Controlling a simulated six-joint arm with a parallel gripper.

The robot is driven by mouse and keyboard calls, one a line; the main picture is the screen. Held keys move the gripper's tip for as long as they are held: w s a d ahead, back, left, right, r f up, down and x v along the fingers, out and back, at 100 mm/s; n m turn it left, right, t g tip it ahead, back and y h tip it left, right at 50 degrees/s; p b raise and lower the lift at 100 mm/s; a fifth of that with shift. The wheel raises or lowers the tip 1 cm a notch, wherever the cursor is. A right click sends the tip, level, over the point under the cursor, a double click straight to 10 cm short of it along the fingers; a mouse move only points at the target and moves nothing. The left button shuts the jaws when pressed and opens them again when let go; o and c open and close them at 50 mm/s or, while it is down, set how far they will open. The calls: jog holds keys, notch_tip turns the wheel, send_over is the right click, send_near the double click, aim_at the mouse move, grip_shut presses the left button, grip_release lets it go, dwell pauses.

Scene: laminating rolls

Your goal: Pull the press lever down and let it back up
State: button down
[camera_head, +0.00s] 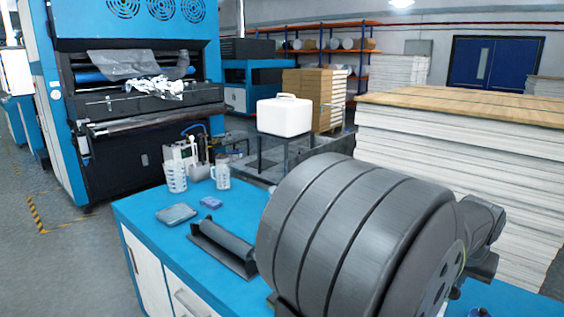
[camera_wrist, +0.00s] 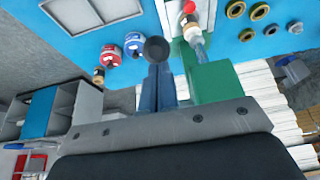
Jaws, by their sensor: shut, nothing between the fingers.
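In the wrist view, my gripper (camera_wrist: 161,88) shows as two blue-grey fingers lying close together, shut and empty. A round black knob (camera_wrist: 156,49), which looks like the end of the press lever, shows right at the fingertips. I cannot tell whether they touch it. A green block (camera_wrist: 209,80), perhaps the press body, stands just right of the fingers. The lever's shaft is not clearly seen. Neither the press nor my gripper shows in the head view, where the near right of the bench is hidden.
The blue bench (camera_head: 150,208) carries a dark roller on a base (camera_head: 222,247), a grey tray (camera_head: 176,214) and measuring cups (camera_head: 221,178). The wrist view shows red and blue spools (camera_wrist: 111,55), a red-topped item (camera_wrist: 189,8) and several rings (camera_wrist: 246,34) around the fingers.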

jog(key=shift+a+f, duration=0.1)
jog(key=shift+f, duration=0.15)
notch_tip(320, 180, up, 13)
dwell(1.6)
notch_tip(320, 180, down, 4)
jog(key=shift+r, duration=0.15)
dwell(0.5)
dwell(0.4)
